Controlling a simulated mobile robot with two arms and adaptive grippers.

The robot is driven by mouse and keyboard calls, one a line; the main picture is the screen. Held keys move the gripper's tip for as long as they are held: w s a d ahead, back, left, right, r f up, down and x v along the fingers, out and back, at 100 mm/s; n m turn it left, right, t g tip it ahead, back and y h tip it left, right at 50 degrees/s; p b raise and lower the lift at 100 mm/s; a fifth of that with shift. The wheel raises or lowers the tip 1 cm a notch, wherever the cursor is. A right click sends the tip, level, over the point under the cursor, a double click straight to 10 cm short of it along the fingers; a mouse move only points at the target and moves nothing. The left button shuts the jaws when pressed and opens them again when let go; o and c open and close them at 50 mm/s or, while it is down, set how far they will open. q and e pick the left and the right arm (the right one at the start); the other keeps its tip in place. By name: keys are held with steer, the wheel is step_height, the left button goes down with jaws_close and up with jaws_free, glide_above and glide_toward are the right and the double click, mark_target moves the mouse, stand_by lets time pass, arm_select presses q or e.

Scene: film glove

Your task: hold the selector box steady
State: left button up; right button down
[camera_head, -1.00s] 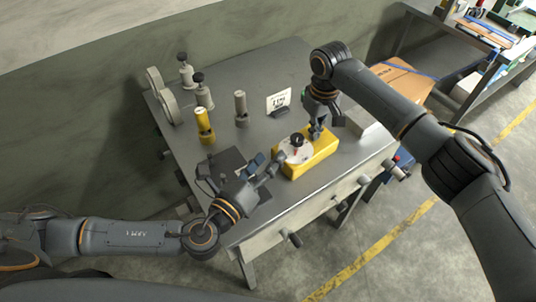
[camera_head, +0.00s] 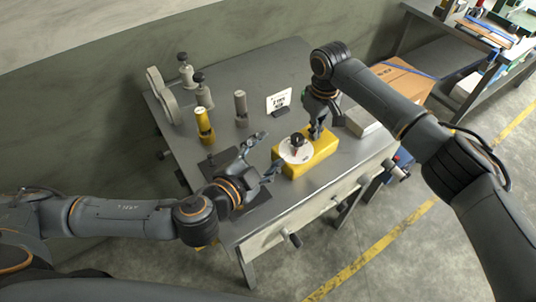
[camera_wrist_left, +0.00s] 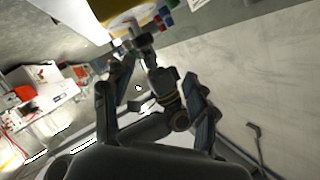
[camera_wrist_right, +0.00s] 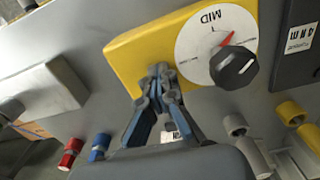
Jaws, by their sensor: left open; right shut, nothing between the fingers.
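The selector box is a yellow block (camera_head: 322,160) near the table's right front edge. It carries a white dial (camera_wrist_right: 206,62) with a black knob (camera_wrist_right: 234,67) and a red pointer; "MID" shows on the dial in the right wrist view. My right gripper (camera_head: 317,135) is shut and empty. Its tips (camera_wrist_right: 160,78) are at the box's yellow face, beside the dial; I cannot tell how firmly they touch. My left gripper (camera_head: 268,154) is open and empty, left of the box and dial, apart from them. The box also shows at the top of the left wrist view (camera_wrist_left: 115,12).
A small sign (camera_head: 279,100) stands behind the box. A pale block (camera_head: 362,122) lies to its right. The table's front edge is close.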

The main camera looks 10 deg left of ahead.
steer(key=shift+s+d+f, duration=0.1)
steer(key=shift+d+f, duration=0.05)
steer(key=shift+f, duration=0.2)
arm_select(q)
steer(key=n, duration=0.2)
steer(key=s+n+g, duration=0.1)
steer(key=n, duration=0.5)
steer(key=shift+s+d+r, duration=0.3)
steer(key=shift+r, duration=0.1)
